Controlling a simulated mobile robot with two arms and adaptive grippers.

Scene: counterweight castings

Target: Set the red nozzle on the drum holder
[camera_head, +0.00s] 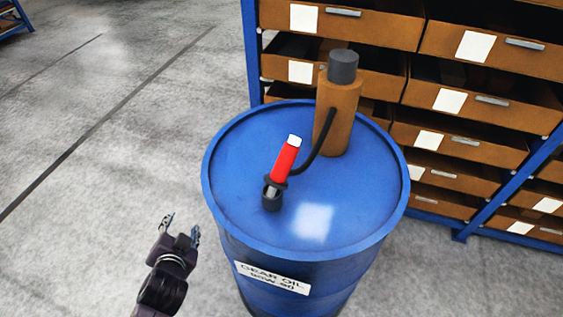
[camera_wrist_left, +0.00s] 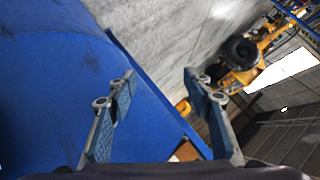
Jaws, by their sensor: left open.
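The red nozzle (camera_head: 285,160) has a white tip at its upper end and stands tilted in the dark holder (camera_head: 271,198) on the lid of the blue drum (camera_head: 235,165). A black hose (camera_head: 321,148) runs from the nozzle's lower part to the orange-brown pump (camera_head: 337,112). My left gripper (camera_head: 182,226) is open and empty, to the left of the drum and apart from the nozzle. In the left wrist view the two fingers (camera_wrist_left: 160,85) are spread beside the drum's blue side (camera_wrist_left: 60,80). My right gripper is not in view.
A shelf rack with orange-brown drawers (camera_head: 470,101) stands close behind and to the right of the drum. Grey floor (camera_head: 100,120) lies free to the left. In the left wrist view a yellow vehicle with a black wheel (camera_wrist_left: 239,52) shows in the distance.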

